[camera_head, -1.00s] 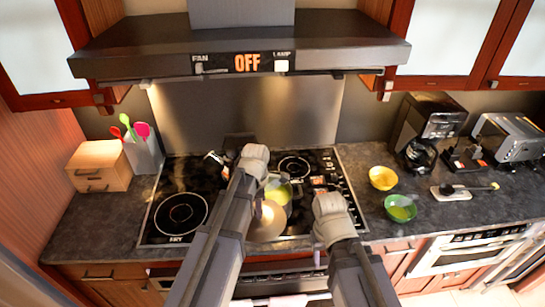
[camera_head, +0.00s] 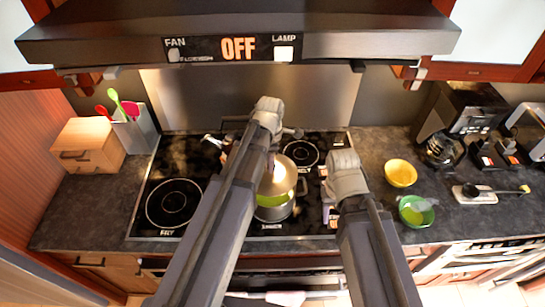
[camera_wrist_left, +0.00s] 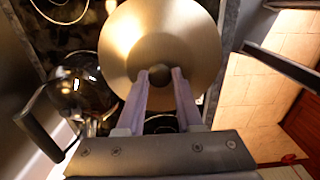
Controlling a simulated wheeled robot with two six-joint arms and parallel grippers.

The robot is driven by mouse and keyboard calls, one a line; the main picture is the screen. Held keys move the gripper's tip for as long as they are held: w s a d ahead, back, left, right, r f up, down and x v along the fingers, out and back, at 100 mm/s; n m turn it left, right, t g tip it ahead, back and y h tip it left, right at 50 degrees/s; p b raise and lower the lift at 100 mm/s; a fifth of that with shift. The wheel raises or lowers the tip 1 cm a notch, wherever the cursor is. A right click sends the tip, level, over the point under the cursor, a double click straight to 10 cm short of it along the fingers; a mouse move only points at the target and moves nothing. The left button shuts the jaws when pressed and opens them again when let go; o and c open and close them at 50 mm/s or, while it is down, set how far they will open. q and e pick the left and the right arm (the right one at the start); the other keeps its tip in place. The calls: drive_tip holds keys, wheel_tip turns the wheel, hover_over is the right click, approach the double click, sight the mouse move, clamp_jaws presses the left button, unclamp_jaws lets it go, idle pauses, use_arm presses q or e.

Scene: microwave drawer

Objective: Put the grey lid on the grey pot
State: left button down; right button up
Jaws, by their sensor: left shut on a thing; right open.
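The grey lid (camera_head: 287,174) is a round disc with a knob, and it also fills the middle of the left wrist view (camera_wrist_left: 135,30). My left gripper (camera_wrist_left: 160,76) is shut on the knob and holds the lid above the grey pot (camera_head: 274,213). The pot stands on the front middle of the stove, with yellow-green content showing below the lid's lower edge. The lid covers the rear of the pot, and a gap shows at the front. My right gripper (camera_head: 328,208) is open and empty, to the right of the pot.
The black stove (camera_head: 172,170) has a free front-left burner. A shiny kettle (camera_head: 213,141) stands at its back. A yellow bowl (camera_head: 400,172) and a green bowl (camera_head: 416,211) are on the right counter. The range hood (camera_head: 240,30) hangs above.

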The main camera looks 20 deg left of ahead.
sight(271, 175)
use_arm(q)
drive_tip(key=shift+s+r, duration=0.1)
drive_tip(key=shift+s, duration=0.05)
drive_tip(key=shift+f+b, duration=0.3)
wheel_tip(271, 175, down, 5)
drive_tip(key=b, duration=0.5)
drive_tip(key=shift+f, duration=0.15)
drive_tip(key=shift+f+b, duration=0.5)
drive_tip(key=shift+b, duration=0.1)
idle(1.8)
idle(0.3)
unclamp_jaws()
idle(0.5)
drive_tip(key=shift+r, duration=0.15)
